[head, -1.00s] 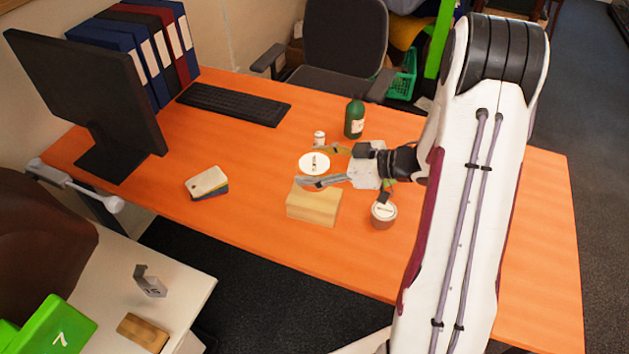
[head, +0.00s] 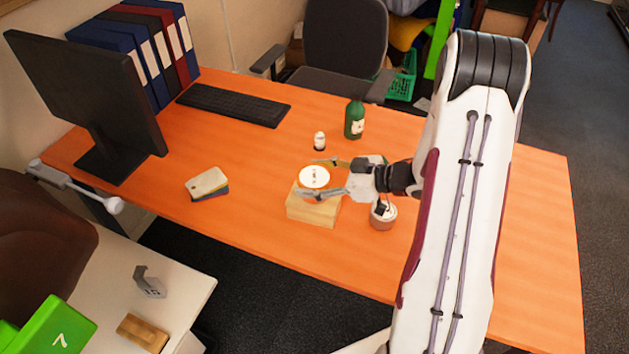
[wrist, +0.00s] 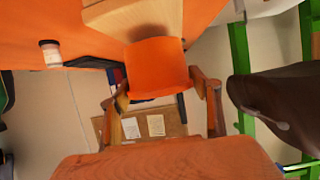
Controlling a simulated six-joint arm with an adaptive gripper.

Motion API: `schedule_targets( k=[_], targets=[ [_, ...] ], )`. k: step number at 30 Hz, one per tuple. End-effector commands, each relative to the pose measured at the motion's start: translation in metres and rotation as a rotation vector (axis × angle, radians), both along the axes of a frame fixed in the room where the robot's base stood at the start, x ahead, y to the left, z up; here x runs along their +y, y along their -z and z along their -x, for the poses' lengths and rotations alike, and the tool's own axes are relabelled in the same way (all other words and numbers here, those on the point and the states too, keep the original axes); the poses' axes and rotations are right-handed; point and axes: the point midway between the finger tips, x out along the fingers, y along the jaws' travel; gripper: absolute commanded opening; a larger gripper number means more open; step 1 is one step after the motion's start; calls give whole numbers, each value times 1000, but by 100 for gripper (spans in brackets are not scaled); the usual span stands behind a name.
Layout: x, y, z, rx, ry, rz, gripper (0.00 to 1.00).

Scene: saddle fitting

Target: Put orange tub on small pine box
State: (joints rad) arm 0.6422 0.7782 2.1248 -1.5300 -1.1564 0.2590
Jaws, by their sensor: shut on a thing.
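The orange tub (wrist: 157,66) is between the two fingers of my gripper (wrist: 160,92) in the wrist view. In the head view the tub shows mostly as a round white top (head: 314,177), and my gripper (head: 312,179) is shut on it from the right. The small pine box (head: 312,211) stands on the orange desk; the tub overlaps its far part in the head view. The box also shows at the top of the wrist view (wrist: 130,18), close to the tub. I cannot tell whether the tub touches the box.
A small white bottle (head: 319,141) and a green bottle (head: 355,121) stand behind my gripper. A pinkish pot (head: 382,219) is just right of the box, under my wrist. A stack of flat items (head: 207,184) lies to the left, with clear desk between.

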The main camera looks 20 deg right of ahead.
Motion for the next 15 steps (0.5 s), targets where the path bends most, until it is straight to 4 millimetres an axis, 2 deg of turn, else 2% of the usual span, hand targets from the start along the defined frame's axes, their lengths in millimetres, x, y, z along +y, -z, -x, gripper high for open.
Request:
schedule_targets(
  k=[6, 15],
  targets=[
    [0, 13, 0, -1, 0, -1, 33],
    [0, 14, 0, -1, 0, 0, 33]
  ],
)
